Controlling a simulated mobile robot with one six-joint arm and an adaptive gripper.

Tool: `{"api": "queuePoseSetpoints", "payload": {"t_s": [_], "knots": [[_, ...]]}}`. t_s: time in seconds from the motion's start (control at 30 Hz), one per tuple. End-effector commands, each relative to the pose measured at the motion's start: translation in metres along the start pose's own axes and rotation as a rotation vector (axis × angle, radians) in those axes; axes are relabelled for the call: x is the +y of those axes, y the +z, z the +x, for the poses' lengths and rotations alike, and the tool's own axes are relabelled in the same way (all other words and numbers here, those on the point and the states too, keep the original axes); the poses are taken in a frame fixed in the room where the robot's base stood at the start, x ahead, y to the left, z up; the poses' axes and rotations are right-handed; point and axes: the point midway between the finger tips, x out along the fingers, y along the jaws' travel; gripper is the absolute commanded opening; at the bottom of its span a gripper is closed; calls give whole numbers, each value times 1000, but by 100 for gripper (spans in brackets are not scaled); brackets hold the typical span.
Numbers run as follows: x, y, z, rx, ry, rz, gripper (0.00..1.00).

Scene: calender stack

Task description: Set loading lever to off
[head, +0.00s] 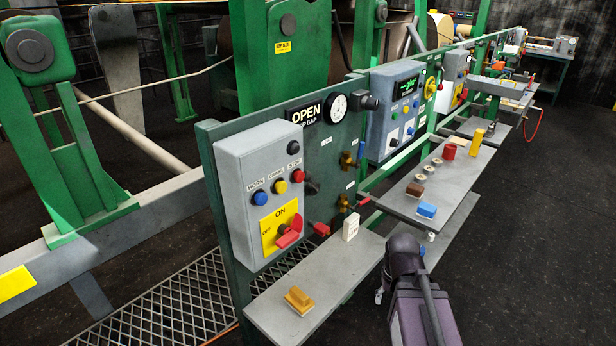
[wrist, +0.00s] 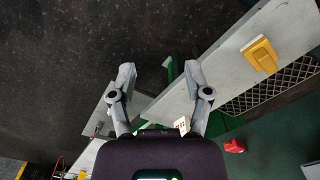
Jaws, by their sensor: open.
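A red rotary handle (head: 289,232) sits on a yellow ON/OFF plate (head: 268,228) on the grey control box (head: 232,190). It is tilted, and I cannot tell its exact setting. Brass fittings (head: 348,160) and a small red lever (head: 320,229) are on the green panel to its right. I cannot read which one is labelled as the loading lever. My gripper (wrist: 160,71) is open and empty in the wrist view, over the shelf edge and dark floor. In the head view its fingers are mostly hidden by my wrist, right of the near shelf.
The near grey shelf (head: 300,280) holds a yellow block (head: 299,300) and a white tag (head: 351,225). A second shelf (head: 450,180) holds several small parts, including a blue block (head: 427,210). Blue, yellow and red buttons are on the box. Floor (head: 530,240) at the right is clear.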

Motion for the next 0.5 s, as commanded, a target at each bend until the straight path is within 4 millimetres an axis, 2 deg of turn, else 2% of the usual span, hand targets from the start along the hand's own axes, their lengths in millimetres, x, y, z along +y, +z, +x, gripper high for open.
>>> {"api": "queuePoseSetpoints", "payload": {"t_s": [0.17, 0.27, 0.5], "knots": [[-4, -6, -1, -3, -30, 22, 79], [-15, -15, -2, -9, -77, 54, 79], [-47, -55, -13, -57, -302, 222, 79]]}}
